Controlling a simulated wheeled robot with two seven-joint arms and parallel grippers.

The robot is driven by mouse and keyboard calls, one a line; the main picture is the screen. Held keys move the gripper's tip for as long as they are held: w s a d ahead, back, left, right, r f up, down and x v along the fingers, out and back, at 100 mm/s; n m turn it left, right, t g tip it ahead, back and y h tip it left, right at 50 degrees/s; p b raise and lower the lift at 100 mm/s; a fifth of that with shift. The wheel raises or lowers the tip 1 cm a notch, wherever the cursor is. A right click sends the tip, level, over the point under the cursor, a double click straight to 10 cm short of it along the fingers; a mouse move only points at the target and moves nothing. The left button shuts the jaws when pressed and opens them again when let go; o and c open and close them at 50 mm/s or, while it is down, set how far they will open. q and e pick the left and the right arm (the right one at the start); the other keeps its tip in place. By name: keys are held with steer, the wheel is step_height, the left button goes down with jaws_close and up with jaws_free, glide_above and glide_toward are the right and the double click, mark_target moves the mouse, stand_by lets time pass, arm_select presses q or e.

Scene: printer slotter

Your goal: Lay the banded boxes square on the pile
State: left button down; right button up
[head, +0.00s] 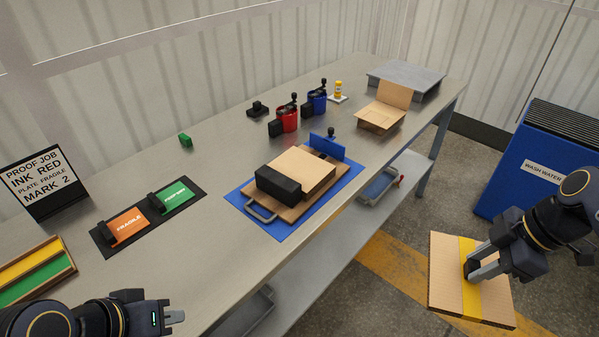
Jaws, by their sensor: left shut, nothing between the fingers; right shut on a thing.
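A flat cardboard box (446,272) with a yellow band across it is at the lower right, off the table's front side and above the floor. My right gripper (470,271) is shut on this banded box at its band. The fingers partly cover the band. My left gripper (175,317) is shut and empty at the lower left, near the table's front edge. No pile of banded boxes can be made out in this view.
On the table (215,240), a blue mat (290,233) carries a board, a cardboard piece (305,168) and a black block (277,186). Red (288,120) and blue (318,101) pots stand behind. An open carton (382,117) and grey slab (405,76) are far right. A blue washer (540,160) stands beyond.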

mark_target(430, 259)
steer(key=w+a+f+m, duration=0.1)
steer(key=w+f, duration=0.1)
steer(key=f, duration=0.1)
steer(key=w+a+f+m+t, duration=0.1)
steer(key=w+a+f+m, duration=0.1)
steer(key=w+a+f+m+h, duration=0.1)
steer(key=w+a+f+m, duration=0.1)
steer(key=f, duration=0.1)
steer(key=shift+w+f, duration=0.3)
steer(key=shift+w, duration=0.05)
steer(key=w+a+f+m+t+h, duration=0.2)
steer(key=w+a+f+m, duration=0.4)
steer(key=f+m, duration=0.3)
step_height(430, 259, down, 2)
steer(key=shift+a+h, duration=0.6)
steer(key=shift+h, duration=0.1)
